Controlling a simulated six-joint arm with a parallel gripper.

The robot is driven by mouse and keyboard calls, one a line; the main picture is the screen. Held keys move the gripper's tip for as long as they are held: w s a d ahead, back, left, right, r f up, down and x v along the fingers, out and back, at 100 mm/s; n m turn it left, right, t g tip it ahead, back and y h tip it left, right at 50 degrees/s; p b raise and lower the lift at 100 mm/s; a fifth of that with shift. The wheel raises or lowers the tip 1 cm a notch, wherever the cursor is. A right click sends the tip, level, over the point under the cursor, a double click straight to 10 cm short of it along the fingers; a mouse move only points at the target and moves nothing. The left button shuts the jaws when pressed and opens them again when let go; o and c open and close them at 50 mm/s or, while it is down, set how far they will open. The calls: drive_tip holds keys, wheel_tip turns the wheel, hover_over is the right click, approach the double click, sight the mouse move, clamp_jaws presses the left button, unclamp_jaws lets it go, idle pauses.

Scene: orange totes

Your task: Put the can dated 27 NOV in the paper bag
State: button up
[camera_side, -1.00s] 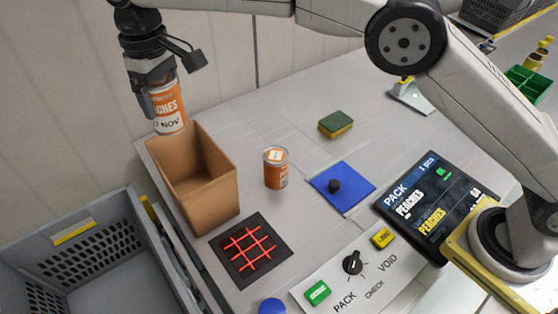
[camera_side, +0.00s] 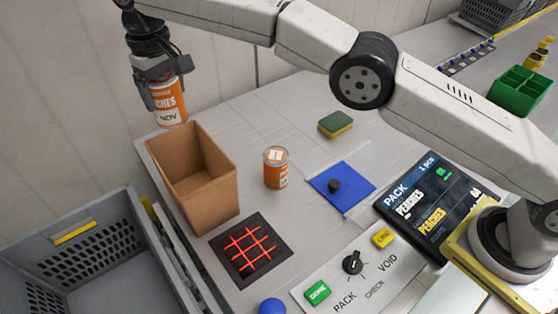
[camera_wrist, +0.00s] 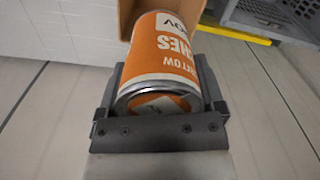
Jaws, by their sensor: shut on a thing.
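An orange and white peaches can (camera_side: 168,100) is held upright in my gripper (camera_side: 162,88), which is shut on it. Its label shows "NOV"; the day number is not readable now. The can also fills the middle of the wrist view (camera_wrist: 165,62), between the two fingers (camera_wrist: 160,100). The open brown paper bag (camera_side: 213,203) stands on the table. In the side view the can appears just above and behind the bag's far rim. In the wrist view part of the bag (camera_wrist: 127,18) shows beyond the can. A second orange can (camera_side: 276,170) stands on the table right of the bag.
A grey crate (camera_side: 75,245) is left of the bag. A black mat with a red grid (camera_side: 250,249) lies in front of it. A blue pad (camera_side: 342,188) with a black knob, a sponge (camera_side: 335,124), a PACK screen (camera_side: 425,205) and a button panel (camera_side: 355,268) are to the right.

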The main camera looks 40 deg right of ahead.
sight(170, 111)
drive_tip(key=shift+f, duration=2.25)
drive_tip(key=shift+f, duration=0.1)
wheel_tip(170, 111, down, 18)
drive_tip(key=shift+r, duration=0.1)
drive_tip(key=o, duration=1.3)
drive_tip(key=shift+f, duration=0.2)
drive_tip(key=shift+o, duration=0.2)
drive_tip(key=shift+r, duration=0.1)
wheel_tip(170, 111, up, 12)
drive_tip(key=shift+r, duration=0.1)
